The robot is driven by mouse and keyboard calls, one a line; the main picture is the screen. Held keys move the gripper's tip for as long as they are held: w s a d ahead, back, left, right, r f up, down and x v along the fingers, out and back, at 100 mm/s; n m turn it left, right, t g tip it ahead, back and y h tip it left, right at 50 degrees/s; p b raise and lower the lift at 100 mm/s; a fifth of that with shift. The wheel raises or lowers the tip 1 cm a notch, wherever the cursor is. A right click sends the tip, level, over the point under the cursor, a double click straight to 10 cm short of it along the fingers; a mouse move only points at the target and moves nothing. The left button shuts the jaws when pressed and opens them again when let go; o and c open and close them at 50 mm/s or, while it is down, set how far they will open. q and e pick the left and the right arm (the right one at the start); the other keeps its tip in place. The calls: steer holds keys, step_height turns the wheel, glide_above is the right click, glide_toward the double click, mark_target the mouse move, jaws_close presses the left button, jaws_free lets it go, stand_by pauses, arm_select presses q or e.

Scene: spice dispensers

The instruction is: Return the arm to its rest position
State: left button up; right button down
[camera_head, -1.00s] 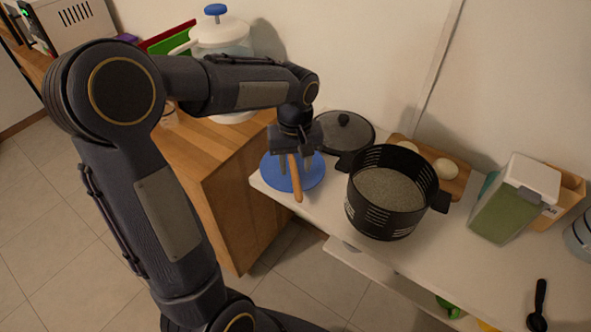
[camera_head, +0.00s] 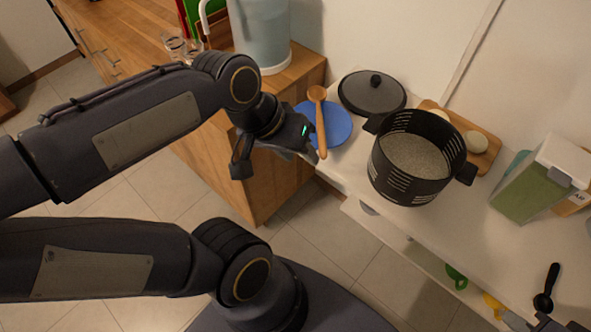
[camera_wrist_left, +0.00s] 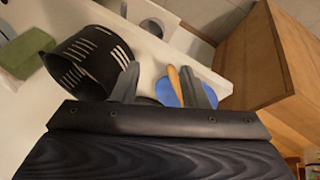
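My left gripper (camera_head: 264,160) is just left of the counter corner in the head view, with the arm folded in from the left. In the left wrist view its two fingers (camera_wrist_left: 166,82) stand apart with nothing gripped between them. A wooden spoon (camera_head: 321,125) lies across a blue plate (camera_head: 339,124) on the white counter, clear of the gripper. The spoon (camera_wrist_left: 175,84) and plate (camera_wrist_left: 168,93) show beyond the fingers in the left wrist view, partly hidden. My right gripper is not in view.
A black pot (camera_head: 414,180) with grainy contents, a dark lid (camera_head: 372,96) and a board with pale round items (camera_head: 476,142) stand on the counter. A green-filled container (camera_head: 530,188) is at right. A wooden cabinet (camera_head: 235,180) sits behind my gripper. Floor (camera_head: 130,205) is open at left.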

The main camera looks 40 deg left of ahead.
arm_select(q)
steer(key=shift+m+t+h, duration=0.4)
steer(key=shift+m+t, duration=0.3)
steer(key=s+d+f, duration=0.2)
steer(key=s, duration=0.1)
steer(key=shift+s+f, duration=0.2)
